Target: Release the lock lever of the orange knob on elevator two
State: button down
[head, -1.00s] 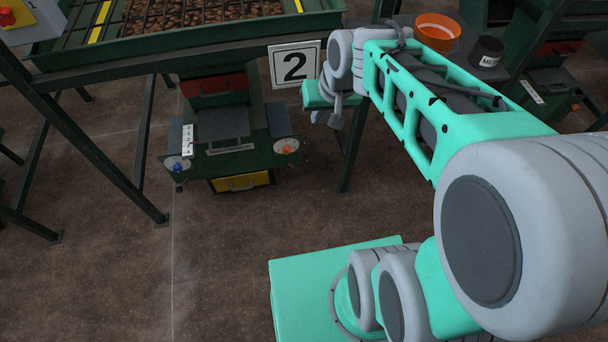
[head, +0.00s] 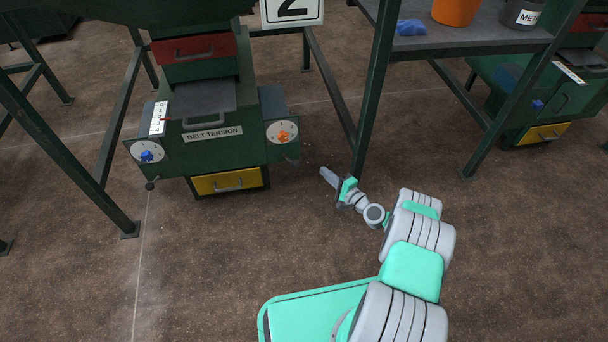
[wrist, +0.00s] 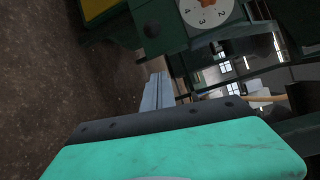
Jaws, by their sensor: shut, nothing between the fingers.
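The orange knob (head: 282,137) sits on a white numbered dial at the right of the green elevator housing (head: 215,145), under the sign with a 2 (head: 292,12). The bottom of the knob (wrist: 207,3) and its dial show at the top of the wrist view. A dark ball (wrist: 151,28) sits beside the dial there; it looks like the end of the lock lever. The lever is tiny and unclear in the head view. My gripper (head: 325,174) is shut and empty, to the right of and below the knob, apart from it. Its fingers (wrist: 158,92) point toward the panel.
A blue knob (head: 147,156) is on the left dial. A yellow drawer (head: 229,181) is below the housing. A green post (head: 374,95) stands just right of my gripper, carrying a shelf (head: 470,38) with an orange container (head: 456,10). The floor in front is clear.

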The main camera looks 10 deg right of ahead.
aim_at(291, 161)
dwell(0.3)
jog(key=w+a+b, duration=0.2)
jog(key=w+a, duration=0.4)
jog(key=a, duration=0.1)
jog(key=shift+a, duration=0.15)
jog(key=shift+s+r+h, duration=0.1)
jog(key=shift+s+h, duration=0.05)
jog(key=shift+h, duration=0.15)
dwell(0.3)
